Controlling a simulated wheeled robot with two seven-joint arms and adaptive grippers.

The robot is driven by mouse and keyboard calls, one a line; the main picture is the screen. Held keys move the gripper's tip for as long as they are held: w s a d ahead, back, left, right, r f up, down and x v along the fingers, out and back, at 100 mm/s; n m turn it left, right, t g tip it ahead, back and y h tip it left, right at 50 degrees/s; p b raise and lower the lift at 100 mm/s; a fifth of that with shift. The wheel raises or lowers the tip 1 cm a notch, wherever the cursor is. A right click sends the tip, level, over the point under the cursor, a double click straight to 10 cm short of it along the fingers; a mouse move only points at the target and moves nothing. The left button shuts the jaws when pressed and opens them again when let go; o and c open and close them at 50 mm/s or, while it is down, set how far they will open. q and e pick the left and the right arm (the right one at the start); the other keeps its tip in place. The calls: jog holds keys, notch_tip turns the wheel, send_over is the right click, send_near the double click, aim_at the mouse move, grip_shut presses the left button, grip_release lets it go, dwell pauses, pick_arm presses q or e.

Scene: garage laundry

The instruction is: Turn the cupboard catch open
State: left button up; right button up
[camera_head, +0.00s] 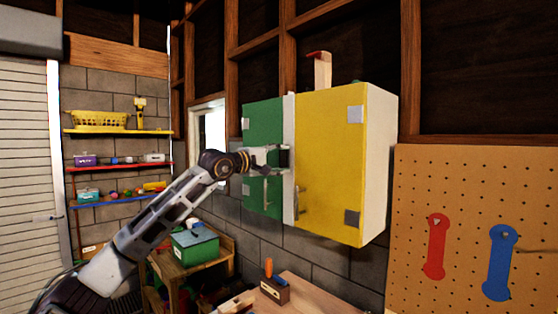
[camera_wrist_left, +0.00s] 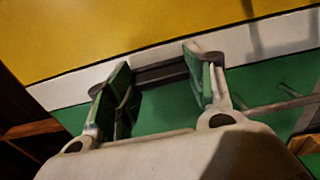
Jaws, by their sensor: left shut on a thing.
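The wall cupboard has a yellow door (camera_head: 325,150) on the right and a green door (camera_head: 262,120) on the left, with a white strip (camera_head: 289,110) between them. My left gripper (camera_head: 278,158) reaches the cupboard front at this strip. In the left wrist view, its two fingers stand on either side of a dark bar-like catch (camera_wrist_left: 160,76) lying along the white strip, and the gripper is shut on it. Both doors look closed. The fingers hide the catch's ends. My right gripper is not in view.
A vertical handle (camera_head: 296,204) is on the yellow door and another handle (camera_head: 265,192) on the green one, close below my gripper. A wooden block with a red top (camera_head: 321,68) stands on the cupboard. A pegboard (camera_head: 465,230) is at the right. A workbench (camera_head: 320,296) lies below.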

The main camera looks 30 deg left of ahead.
pick_arm(q)
jog(key=shift+o, duration=0.2)
jog(key=shift+f, duration=0.1)
jog(key=o, duration=1)
jog(key=v, duration=1.2)
dwell(0.6)
dwell(0.7)
